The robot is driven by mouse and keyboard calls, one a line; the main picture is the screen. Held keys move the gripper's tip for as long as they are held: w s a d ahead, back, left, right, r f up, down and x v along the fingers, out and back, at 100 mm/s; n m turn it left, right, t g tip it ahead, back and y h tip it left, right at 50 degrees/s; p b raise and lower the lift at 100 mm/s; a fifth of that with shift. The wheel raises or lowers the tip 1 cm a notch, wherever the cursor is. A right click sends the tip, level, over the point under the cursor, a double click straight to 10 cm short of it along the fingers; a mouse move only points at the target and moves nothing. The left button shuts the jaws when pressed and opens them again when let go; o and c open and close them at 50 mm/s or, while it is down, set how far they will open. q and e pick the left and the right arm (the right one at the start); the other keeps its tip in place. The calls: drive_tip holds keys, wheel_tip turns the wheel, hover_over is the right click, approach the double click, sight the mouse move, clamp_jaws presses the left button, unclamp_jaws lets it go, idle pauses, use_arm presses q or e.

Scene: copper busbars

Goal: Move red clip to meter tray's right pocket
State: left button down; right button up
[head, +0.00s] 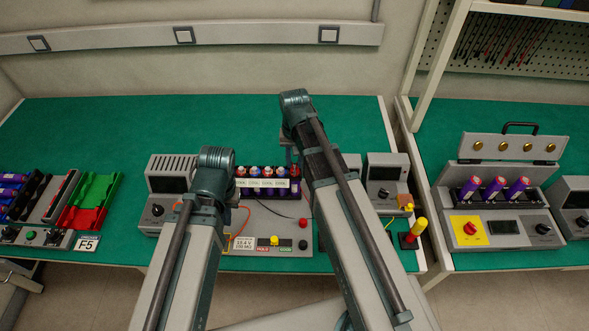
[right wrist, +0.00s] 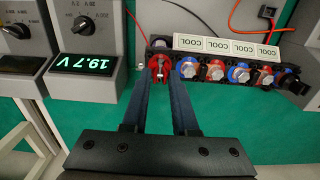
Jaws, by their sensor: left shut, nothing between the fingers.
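The red clip (right wrist: 160,66) is in the right wrist view, at the left end of a row of cells in a black holder. It also seems to show near my right wrist in the head view, but too small to make out. My right gripper (right wrist: 163,78) has its two long fingers on either side of the clip; whether they press on it is not clear. In the head view its fingers are hidden behind the arm. My left gripper (head: 217,163) is shut and empty, mostly hidden by its own wrist. I cannot make out the meter tray's right pocket.
The black cell holder (right wrist: 225,70) carries several red and blue topped cells and COOL labels (right wrist: 222,46). The green bench behind is clear.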

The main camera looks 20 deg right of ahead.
sight(295, 164)
clamp_jaws()
wheel_tip(295, 164, up, 4)
drive_tip(key=p, duration=0.4)
drive_tip(key=shift+r, duration=0.1)
